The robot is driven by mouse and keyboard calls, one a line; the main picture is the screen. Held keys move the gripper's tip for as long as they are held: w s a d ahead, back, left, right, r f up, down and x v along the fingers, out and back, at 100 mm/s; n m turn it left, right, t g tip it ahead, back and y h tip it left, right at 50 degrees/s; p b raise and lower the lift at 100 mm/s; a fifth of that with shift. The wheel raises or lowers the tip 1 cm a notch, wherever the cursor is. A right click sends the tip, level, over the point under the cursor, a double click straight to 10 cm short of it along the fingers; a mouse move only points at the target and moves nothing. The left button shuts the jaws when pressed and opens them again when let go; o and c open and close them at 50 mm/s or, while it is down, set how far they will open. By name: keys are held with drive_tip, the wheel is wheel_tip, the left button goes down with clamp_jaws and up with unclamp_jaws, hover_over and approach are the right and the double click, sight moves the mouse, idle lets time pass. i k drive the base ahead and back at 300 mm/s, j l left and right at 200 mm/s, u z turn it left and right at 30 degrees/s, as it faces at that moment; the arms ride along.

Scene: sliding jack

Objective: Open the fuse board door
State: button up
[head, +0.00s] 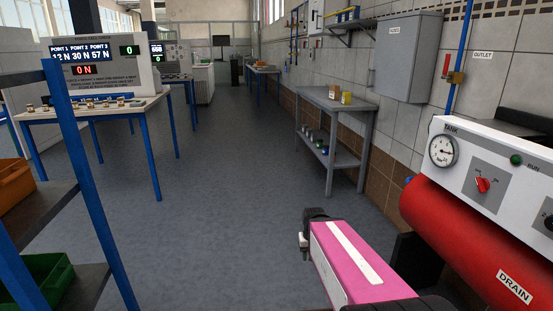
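The fuse board is a grey metal wall cabinet whose door (410,62) faces the aisle, on the right wall above a grey bench. A small label near its top left seems to read FUSES. The door looks shut, and a small dark fitting shows near its left edge. My gripper (306,240) is at the lower middle, at the far end of my pink and white arm part. It is well below and nearer than the cabinet, touching nothing that I can see. Its fingers are small and dark, and I cannot tell their opening.
A grey two-level bench (338,104) stands below and left of the cabinet, with small boxes on top. A red tank (460,235) with a white gauge panel (500,165) fills the right foreground. A blue-framed shelf (88,165) stands at left. The grey floor (225,165) between is clear.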

sight(396, 47)
drive_tip(key=i, duration=1.85)
